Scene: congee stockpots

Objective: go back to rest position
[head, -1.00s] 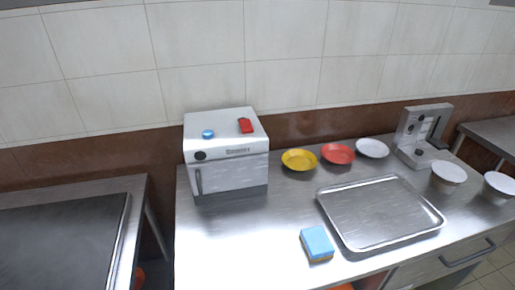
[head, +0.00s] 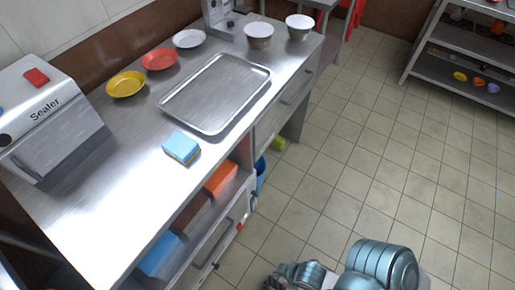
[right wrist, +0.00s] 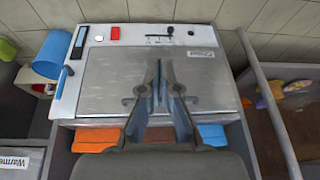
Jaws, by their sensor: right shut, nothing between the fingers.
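My right gripper (head: 284,276) shows at the bottom edge of the head view, over the tiled floor and right of the steel counter (head: 110,190). It is apart from the counter and partly cut off by the frame. In the right wrist view my right gripper (right wrist: 160,68) has its two fingers together, with nothing held. Behind the fingers is a flat grey metal panel (right wrist: 110,75) in a pale frame. My left gripper is not in view.
A shelf unit (head: 465,65) stands far right. The floor (head: 370,150) between is open.

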